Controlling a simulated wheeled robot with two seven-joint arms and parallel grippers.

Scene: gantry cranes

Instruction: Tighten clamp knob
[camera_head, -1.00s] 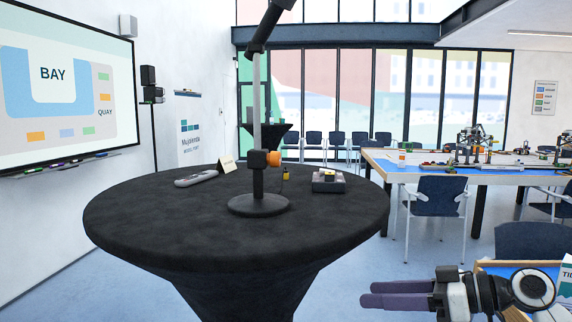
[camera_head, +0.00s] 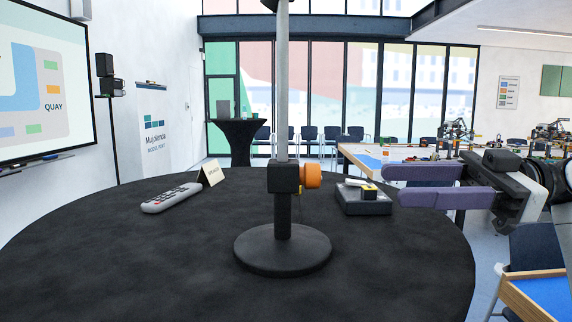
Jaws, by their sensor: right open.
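The orange clamp knob (camera_head: 312,176) sticks out to the right from a black clamp block (camera_head: 283,178) on a grey pole (camera_head: 284,90). The pole stands upright on a round black base (camera_head: 283,250) on the black-covered round table (camera_head: 150,260). My right gripper (camera_head: 390,184) is at the right, with its two purple fingers apart and nothing between them. It points left toward the knob at about the same height in the picture, with a clear gap between. My left gripper is not in view.
A grey remote (camera_head: 171,198) and a small folded card (camera_head: 212,173) lie left of the stand. A dark box with a yellow part (camera_head: 363,198) sits right of the knob, close to my right fingertips in the picture. The table's front is bare.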

